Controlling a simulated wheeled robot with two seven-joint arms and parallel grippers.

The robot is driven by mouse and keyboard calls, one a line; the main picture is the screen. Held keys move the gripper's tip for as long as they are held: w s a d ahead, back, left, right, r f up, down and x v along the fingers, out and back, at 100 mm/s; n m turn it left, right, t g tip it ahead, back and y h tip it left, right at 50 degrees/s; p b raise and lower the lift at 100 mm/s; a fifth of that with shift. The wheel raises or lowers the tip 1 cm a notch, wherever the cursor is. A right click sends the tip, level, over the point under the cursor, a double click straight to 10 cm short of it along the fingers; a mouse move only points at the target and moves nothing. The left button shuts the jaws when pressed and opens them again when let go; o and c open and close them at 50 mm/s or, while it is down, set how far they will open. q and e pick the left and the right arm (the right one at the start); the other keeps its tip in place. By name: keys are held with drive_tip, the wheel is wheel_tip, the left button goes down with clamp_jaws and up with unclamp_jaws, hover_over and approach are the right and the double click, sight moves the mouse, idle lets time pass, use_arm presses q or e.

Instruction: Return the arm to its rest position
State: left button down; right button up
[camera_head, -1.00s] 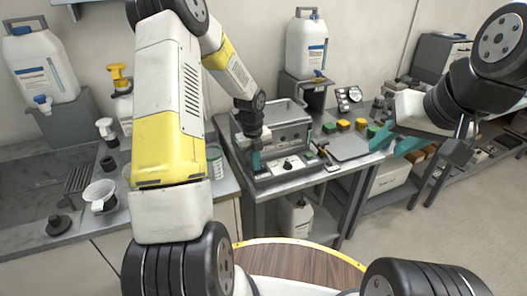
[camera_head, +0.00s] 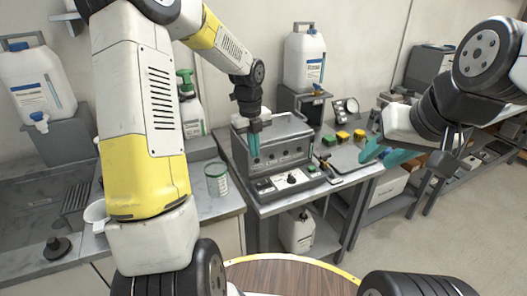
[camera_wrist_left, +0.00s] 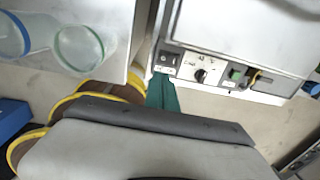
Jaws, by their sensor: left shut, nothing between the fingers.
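My left arm comes in from the left in the head view, and its gripper (camera_head: 254,158) points down with its teal fingers together and empty. The fingers overlap the front left of a grey box-shaped machine (camera_head: 293,150) with a knob and switches on its front panel. In the left wrist view the teal fingers (camera_wrist_left: 162,92) are closed, below the machine's panel (camera_wrist_left: 205,72); nothing is between them. I cannot tell the exact gap to the machine. My right gripper (camera_head: 385,154) is at the right, with its teal fingers spread and nothing seen between them.
A white jug (camera_head: 304,58) stands on a raised stand behind the machine. Yellow and green blocks (camera_head: 342,137) lie to its right. A round wooden top (camera_head: 285,275) is in front.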

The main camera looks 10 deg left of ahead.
use_arm(q)
drive_tip(key=s+r+n+t, duration=0.2)
drive_tip(key=s+r+n, duration=0.8)
drive_tip(key=r+n, duration=0.2)
drive_tip(key=s+r+n+t+h, duration=0.1)
drive_tip(key=s+r+n+t, duration=0.2)
drive_tip(key=s+n, duration=1.1)
drive_tip(key=shift+r+n+t+h, duration=0.3)
drive_tip(key=shift+r+n, duration=0.65)
drive_tip(key=shift+n, duration=0.25)
use_arm(e)
drive_tip(key=shift+w, duration=0.1)
drive_tip(key=shift+c, duration=0.2)
